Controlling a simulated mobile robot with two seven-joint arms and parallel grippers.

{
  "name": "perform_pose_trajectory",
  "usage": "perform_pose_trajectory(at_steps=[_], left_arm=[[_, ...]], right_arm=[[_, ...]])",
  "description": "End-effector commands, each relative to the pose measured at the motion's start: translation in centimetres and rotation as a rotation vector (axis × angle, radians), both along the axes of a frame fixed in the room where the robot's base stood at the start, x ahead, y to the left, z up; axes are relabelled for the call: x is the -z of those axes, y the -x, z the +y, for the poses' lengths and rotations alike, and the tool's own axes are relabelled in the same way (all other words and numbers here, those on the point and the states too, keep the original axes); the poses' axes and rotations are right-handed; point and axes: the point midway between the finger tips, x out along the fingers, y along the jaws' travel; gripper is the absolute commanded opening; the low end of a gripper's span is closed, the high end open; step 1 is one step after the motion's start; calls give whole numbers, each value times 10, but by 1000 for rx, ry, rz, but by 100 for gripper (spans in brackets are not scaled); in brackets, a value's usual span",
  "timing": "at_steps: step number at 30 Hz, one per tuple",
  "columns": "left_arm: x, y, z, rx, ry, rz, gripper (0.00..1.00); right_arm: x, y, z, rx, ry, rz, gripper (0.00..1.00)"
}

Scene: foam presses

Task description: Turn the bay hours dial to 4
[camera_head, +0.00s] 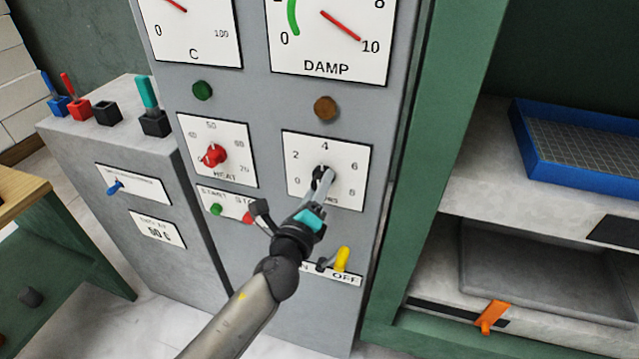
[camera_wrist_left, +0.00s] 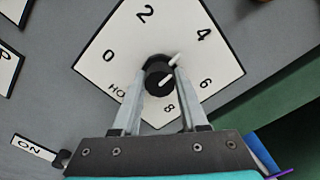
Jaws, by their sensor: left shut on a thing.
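The bay hours dial is a white plate (camera_head: 350,150) marked 0, 2, 4, 6 and 8 on the grey cabinet front. Its black knob (camera_head: 318,174) sits at the plate's middle. In the left wrist view the knob (camera_wrist_left: 157,80) has a white pointer aimed roughly at the 4. My left gripper (camera_head: 322,180) is shut on the knob, one finger on each side; in the left wrist view the fingers (camera_wrist_left: 160,88) straddle it. In the head view the fingers hide part of the plate's lower half. My right gripper is not in view.
A red heat knob (camera_head: 215,155) sits left of the dial. Green and red start/stop buttons are below it, and a yellow on/off lever (camera_head: 342,258) is below the dial. The green shelf at right holds a blue tray (camera_head: 560,180).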

Motion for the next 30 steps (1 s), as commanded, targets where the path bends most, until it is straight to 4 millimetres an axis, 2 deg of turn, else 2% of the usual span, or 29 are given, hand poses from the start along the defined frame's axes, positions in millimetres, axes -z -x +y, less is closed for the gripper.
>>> perform_pose_trajectory(at_steps=[20, 21, 28, 30], left_arm=[[0, 0, 0, -1, -61, -19, 0], [0, 0, 0, -1, -61, -19, 45], [0, 0, 0, 0, -61, -20, 71], [0, 0, 0, 0, -60, -19, 72]], right_arm=[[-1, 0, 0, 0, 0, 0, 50], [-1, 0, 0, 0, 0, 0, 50], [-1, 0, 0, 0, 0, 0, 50], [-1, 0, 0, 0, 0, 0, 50]])
